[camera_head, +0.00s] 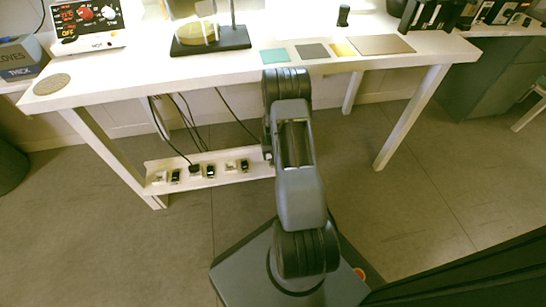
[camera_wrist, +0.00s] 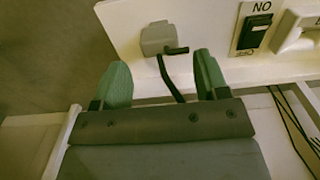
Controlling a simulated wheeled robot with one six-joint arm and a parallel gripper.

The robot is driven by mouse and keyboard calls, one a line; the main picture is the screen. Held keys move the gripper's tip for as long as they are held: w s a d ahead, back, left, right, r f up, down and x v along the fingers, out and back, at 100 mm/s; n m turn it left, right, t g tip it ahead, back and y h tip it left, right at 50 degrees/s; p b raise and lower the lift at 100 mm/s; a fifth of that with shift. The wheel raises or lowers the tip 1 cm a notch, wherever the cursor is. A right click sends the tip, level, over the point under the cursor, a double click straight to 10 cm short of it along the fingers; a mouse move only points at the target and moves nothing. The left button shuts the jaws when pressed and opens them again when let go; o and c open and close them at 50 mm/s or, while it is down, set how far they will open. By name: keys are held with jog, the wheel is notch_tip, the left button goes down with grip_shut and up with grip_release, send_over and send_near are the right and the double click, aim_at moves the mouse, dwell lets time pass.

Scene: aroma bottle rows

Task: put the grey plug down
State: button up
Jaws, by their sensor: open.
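The grey plug (camera_wrist: 157,38) lies on the white shelf near its end in the wrist view. A short black part sticks out on its right side, and a dark cord (camera_wrist: 170,80) runs from it down between my fingers. My gripper (camera_wrist: 160,70) has its two green fingers spread wide, with nothing held between them. The plug is just beyond the fingertips, apart from both. In the head view my arm hides my gripper, and I cannot make out the grey plug there.
The low white shelf (camera_head: 222,177) under the table carries several sockets and switches. A black switch marked NO (camera_wrist: 249,32) is right of the plug, with a white socket (camera_wrist: 298,36) beyond. Loose cables (camera_head: 185,122) hang behind the shelf. The tabletop (camera_head: 130,82) overhangs above.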

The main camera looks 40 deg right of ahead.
jog(key=shift+r+p, duration=0.45)
jog(key=shift+r, duration=1.05)
jog(key=shift+a+f, duration=0.1)
